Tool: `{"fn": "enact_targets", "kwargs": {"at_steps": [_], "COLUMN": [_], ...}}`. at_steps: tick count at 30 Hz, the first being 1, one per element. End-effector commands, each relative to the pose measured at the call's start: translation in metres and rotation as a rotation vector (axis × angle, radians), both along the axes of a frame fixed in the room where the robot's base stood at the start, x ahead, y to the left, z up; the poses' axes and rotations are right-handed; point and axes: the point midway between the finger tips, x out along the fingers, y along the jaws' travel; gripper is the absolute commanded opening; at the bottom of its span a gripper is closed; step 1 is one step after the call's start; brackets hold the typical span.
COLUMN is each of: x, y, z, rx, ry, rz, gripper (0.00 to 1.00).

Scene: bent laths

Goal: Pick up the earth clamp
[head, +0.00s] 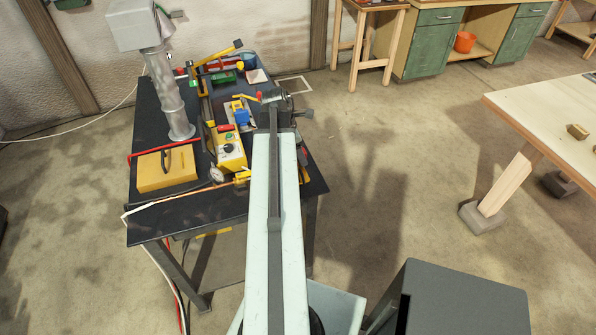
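My pale arm reaches forward over the black-topped bench (160,225). The dark end of my arm, with my gripper (279,106), is over the right part of the bench top. The fingers are too small and too covered to tell whether they are open or shut. I cannot pick out the earth clamp for certain among the small tools. A small red-tipped piece (259,96) shows just left of my gripper, and a blue and yellow tool (240,114) lies further left. My arm hides part of the bench's right side.
A yellow box (167,169), a yellow unit with a dial (230,150) and a grey duct (170,95) stand on the bench. Several tools crowd its far end. A wooden table (550,110) is at right and a dark grey box (465,300) at lower right. Floor between is clear.

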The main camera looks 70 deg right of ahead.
Motion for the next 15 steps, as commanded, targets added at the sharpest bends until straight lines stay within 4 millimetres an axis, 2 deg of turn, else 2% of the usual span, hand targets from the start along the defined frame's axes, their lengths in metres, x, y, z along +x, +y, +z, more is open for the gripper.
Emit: {"fn": "enact_targets", "kwargs": {"at_steps": [1, 4, 12, 15], "x": [-0.001, -0.005, -0.006, -0.006], "y": [-0.002, -0.005, -0.006, -0.006], "z": [-0.019, -0.033, -0.032, -0.031], "rx": [0.0, 0.0, 0.0, 0.0], "ry": [0.0, 0.0, 0.0, 0.0], "rz": [-0.001, -0.001, 0.0, 0.0], "gripper": [0.59, 0.59, 0.59, 0.31]}}
